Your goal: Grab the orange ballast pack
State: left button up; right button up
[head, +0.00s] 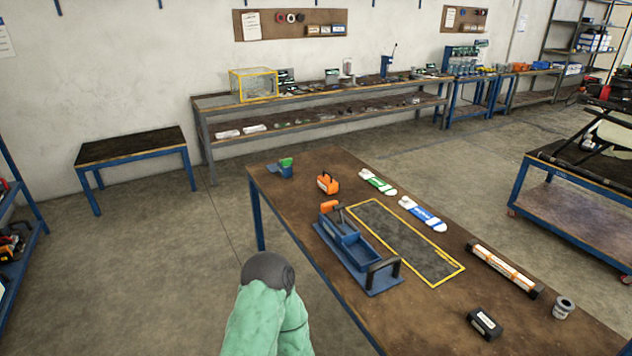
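An orange pack with a dark carry handle on top (327,183) stands upright on the brown work table (400,168), near its far left part. I take it to be the ballast pack. A second orange part (330,207) sits at the far end of a blue fixture (362,262), just in front of the pack. A green-sleeved part of my arm with a dark rounded end shows at the bottom, left of the table. No gripper fingers are visible, and nothing touches the pack.
A blue holder with a green top (285,168) stands left of the pack. Green-and-white (377,182) and blue-and-white (422,214) pouches lie right. A yellow-outlined dark mat (440,273) lies beside the fixture. A long tube (504,269), black box (485,324) and grey can (563,308) are nearer.

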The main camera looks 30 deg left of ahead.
aim_at(326, 183)
jog(key=i+j, duration=0.15)
jog(key=j, duration=0.25)
jog(key=i+j+u, duration=0.1)
jog(key=j, duration=0.3)
jog(key=i+j, duration=0.3)
jog(key=i+j+u, duration=0.1)
jog(key=j, duration=0.4)
jog(key=i+j, duration=0.25)
jog(key=i+j+u, duration=0.1)
jog(key=j, duration=0.4)
jog(key=i, duration=0.1)
